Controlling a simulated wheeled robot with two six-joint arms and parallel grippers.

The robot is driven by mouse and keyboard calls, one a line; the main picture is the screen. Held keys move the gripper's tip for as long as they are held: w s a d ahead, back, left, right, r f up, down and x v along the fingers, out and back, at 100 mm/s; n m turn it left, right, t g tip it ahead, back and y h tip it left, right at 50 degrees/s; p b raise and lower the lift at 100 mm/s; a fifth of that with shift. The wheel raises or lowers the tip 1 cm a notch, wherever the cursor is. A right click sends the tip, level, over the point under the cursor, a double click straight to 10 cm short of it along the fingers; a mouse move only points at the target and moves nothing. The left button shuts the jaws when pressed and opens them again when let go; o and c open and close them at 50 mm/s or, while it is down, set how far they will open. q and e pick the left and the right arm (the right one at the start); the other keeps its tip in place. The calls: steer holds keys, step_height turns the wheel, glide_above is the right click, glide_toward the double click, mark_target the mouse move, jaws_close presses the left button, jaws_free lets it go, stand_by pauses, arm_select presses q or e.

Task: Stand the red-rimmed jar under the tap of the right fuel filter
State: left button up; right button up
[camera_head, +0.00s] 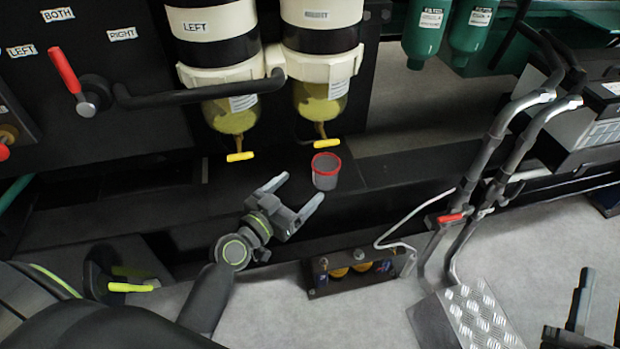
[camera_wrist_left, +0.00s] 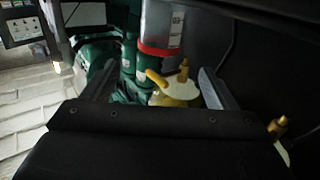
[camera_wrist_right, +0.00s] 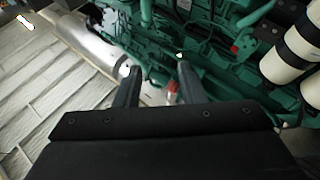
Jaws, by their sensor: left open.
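The red-rimmed jar (camera_head: 325,173), a small grey cup, stands upright on a dark ledge. It is below and close to the yellow tap (camera_head: 327,143) of the right fuel filter (camera_head: 320,98); I cannot tell whether it is exactly under it. My left gripper (camera_head: 295,191) is open and empty, to the lower left of the jar, apart from it. The left wrist view shows the jar (camera_wrist_left: 160,25) with its red band beyond and between the open fingers, near brass-yellow taps. My right gripper (camera_wrist_right: 158,72) is open and empty, far from the jar.
The left filter (camera_head: 230,115) with its own yellow tap (camera_head: 240,156) hangs beside the right one. A black handle bar (camera_head: 195,92) crosses before it. Grey handrails (camera_head: 490,150) and a tread step (camera_head: 480,318) stand at right. A small box (camera_head: 355,272) sits below the ledge.

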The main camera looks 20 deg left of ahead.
arm_select(q)
steer(key=s+a+r+n+t+y, duration=0.1)
steer(key=s+a+r+t+y, duration=0.2)
steer(key=s+r, duration=0.4)
steer(key=s+a+r+n+t+y, duration=0.1)
steer(key=s+a+r+t+y, duration=0.2)
steer(key=s+r, duration=0.5)
step_height(320, 180, up, 3)
steer(key=shift+r+t, duration=0.1)
steer(key=shift+t, duration=0.4)
arm_select(e)
steer(key=shift+s+a+r+t, duration=0.15)
steer(key=shift+s+r+t, duration=0.15)
steer(key=shift+r+t, duration=0.3)
steer(key=shift+r, duration=0.15)
